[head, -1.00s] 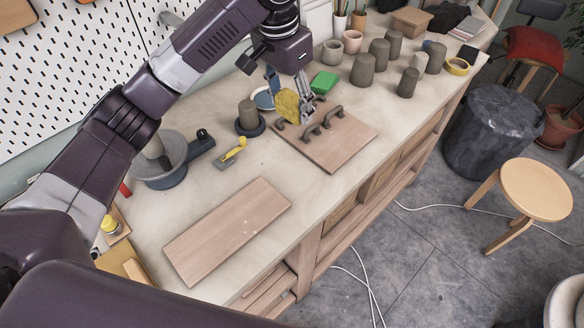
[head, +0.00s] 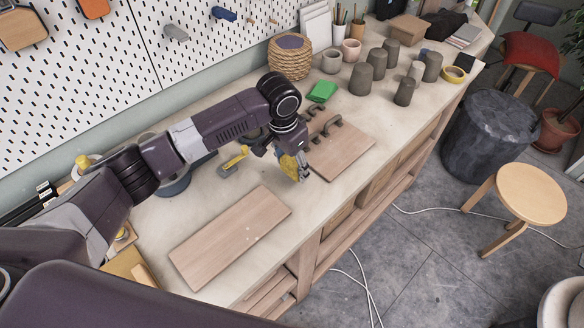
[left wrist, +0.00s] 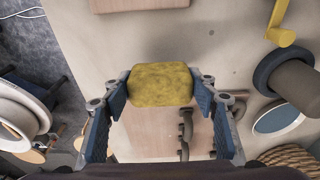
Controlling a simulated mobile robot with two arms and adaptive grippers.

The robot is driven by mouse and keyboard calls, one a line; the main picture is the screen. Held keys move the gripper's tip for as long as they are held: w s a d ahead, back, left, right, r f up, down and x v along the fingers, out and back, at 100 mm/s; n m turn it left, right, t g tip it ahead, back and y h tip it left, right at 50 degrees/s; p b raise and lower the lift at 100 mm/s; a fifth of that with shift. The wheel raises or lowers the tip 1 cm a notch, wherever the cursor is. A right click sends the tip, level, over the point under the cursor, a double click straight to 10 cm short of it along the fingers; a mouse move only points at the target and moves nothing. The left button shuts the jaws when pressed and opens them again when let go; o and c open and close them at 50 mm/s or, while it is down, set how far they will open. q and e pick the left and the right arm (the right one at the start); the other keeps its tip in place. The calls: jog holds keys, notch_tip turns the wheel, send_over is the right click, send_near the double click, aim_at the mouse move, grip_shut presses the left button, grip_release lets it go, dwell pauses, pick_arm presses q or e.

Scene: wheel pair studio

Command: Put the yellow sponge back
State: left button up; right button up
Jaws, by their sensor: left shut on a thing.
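The yellow sponge (head: 288,165) is held in my left gripper (head: 297,168), above the bench between the two wooden boards. In the left wrist view the sponge (left wrist: 160,84) is a rough yellow block gripped between the two blue-padded fingers of my left gripper (left wrist: 160,90). Part of it is hidden by the gripper in the head view. My right gripper is not in view.
A board with dark clay handles (head: 345,150) lies right of the gripper, and a bare board (head: 225,235) lies nearer. A yellow-handled tool (head: 232,163) and a green block (head: 322,91) lie on the bench (head: 215,185). Several grey clay cups (head: 361,79) stand farther back.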

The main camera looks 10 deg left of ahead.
pick_arm(q)
jog(key=shift+f, duration=1.2)
jog(key=shift+f, duration=0.2)
jog(key=o, duration=1.2)
jog(key=shift+o, duration=0.2)
jog(key=shift+r, duration=0.15)
jog(key=shift+r, duration=0.3)
notch_tip(320, 180, up, 11)
jog(key=s+b, duration=0.1)
jog(key=b, duration=0.1)
jog(key=shift+s+a+r, duration=0.2)
jog(key=shift+s+a, duration=0.05)
jog(key=shift+a, duration=0.2)
